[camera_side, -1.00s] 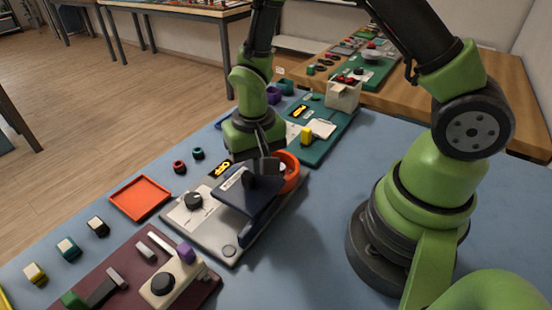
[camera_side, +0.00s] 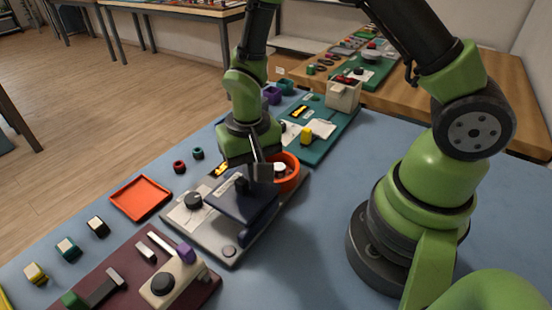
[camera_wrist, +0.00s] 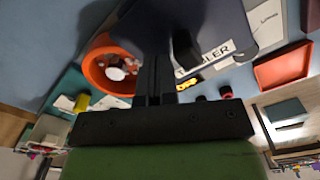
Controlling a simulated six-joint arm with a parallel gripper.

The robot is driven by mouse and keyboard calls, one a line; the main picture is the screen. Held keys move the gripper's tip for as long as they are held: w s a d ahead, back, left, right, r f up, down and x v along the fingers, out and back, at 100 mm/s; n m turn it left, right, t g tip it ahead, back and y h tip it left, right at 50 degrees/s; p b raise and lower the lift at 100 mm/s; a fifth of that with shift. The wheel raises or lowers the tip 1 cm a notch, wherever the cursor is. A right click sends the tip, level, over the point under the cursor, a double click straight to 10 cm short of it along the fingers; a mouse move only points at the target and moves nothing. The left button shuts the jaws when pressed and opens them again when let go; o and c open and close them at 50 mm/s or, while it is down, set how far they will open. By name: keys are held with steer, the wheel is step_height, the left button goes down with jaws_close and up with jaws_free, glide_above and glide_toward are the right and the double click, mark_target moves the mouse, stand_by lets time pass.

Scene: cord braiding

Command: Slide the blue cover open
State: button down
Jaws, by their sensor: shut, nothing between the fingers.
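The dark blue cover (camera_side: 246,206) lies over part of a grey board (camera_side: 224,246), with a dark upright handle (camera_side: 241,184) on top. My gripper (camera_side: 262,173) is shut and empty, above the far right end of the cover and beside the handle. In the wrist view its fingers (camera_wrist: 153,84) are together, between the handle and the orange bowl. I cannot tell whether they touch the cover.
The orange round bowl (camera_side: 292,180) stands just behind the cover, with a white-topped thing inside. A black knob (camera_side: 193,201) is left of the cover. An orange tray (camera_side: 140,197) lies farther left. A maroon board (camera_side: 128,275) is in front.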

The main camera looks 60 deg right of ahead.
steer(key=shift+d, duration=0.45)
step_height(320, 180, up, 11)
stand_by(0.5)
steer(key=s+d+r+n+t+y, duration=0.1)
steer(key=s+r+n+t+y, duration=0.1)
steer(key=s+r+t, duration=0.5)
steer(key=s+a+v, duration=0.1)
steer(key=v, duration=0.7)
steer(key=shift+f, duration=0.15)
